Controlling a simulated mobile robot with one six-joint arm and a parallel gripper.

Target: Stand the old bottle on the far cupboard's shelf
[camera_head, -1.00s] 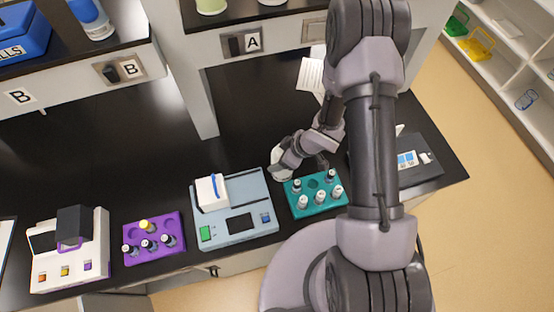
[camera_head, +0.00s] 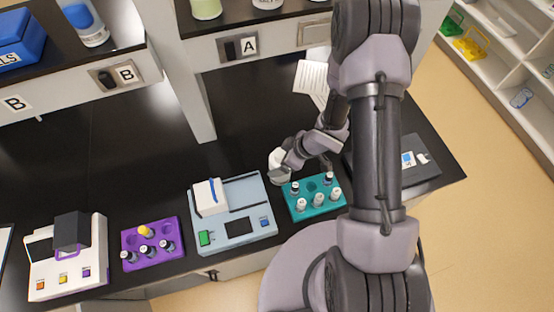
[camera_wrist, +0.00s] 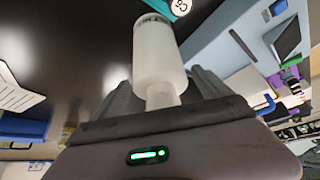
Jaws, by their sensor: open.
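A white bottle (camera_head: 276,160) stands on the black bench behind the teal rack, partly hidden by my gripper (camera_head: 286,160). In the wrist view a white bottle (camera_wrist: 160,52) with a wide body and narrower neck lies between the two fingers of my gripper (camera_wrist: 162,92). The fingers are open on either side of it; whether they touch it I cannot tell. I cannot tell whether this is the old bottle. Open white shelves (camera_head: 510,65) stand at the far right; I cannot tell whether they are the far cupboard.
A teal rack (camera_head: 309,210) of vials sits close to my gripper. A grey-blue instrument (camera_head: 262,205), a purple rack (camera_head: 165,262) and a white device (camera_head: 55,285) line the bench's front. Raised shelves marked A (camera_head: 249,46) and B (camera_head: 125,73) hang over the back.

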